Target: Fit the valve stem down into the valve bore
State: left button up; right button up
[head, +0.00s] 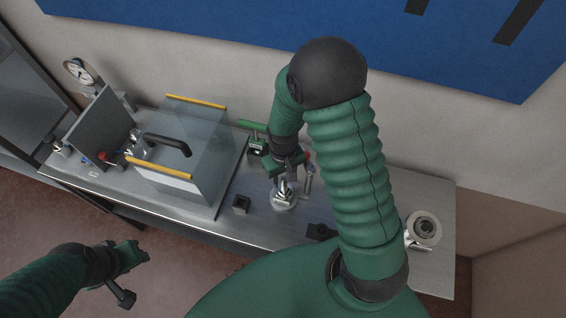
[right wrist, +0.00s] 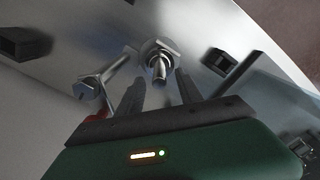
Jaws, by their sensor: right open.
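A silver upright stem on a round flanged base (head: 284,200) stands on the steel bench. In the right wrist view the stem (right wrist: 158,66) points up towards the camera from its flange. My right gripper (head: 286,178) is above it, pointing down. It is open, its two fingers (right wrist: 157,88) either side of the line to the stem; contact cannot be told. A slim silver fitting with a red part (head: 308,178) stands just to the right, and shows left of the fingers (right wrist: 90,86). I cannot make out the bore for certain. My left gripper (head: 133,272) hangs in front of the bench, apart from everything.
A green-handled clamp (head: 256,145) is behind my right gripper. A pale ring-shaped piece (head: 423,230) sits at the right end.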

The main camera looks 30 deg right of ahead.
notch_tip(320, 180, up, 14)
jog(key=b, duration=0.1)
jog(key=shift+w, duration=0.15)
jog(key=shift+f, duration=0.1)
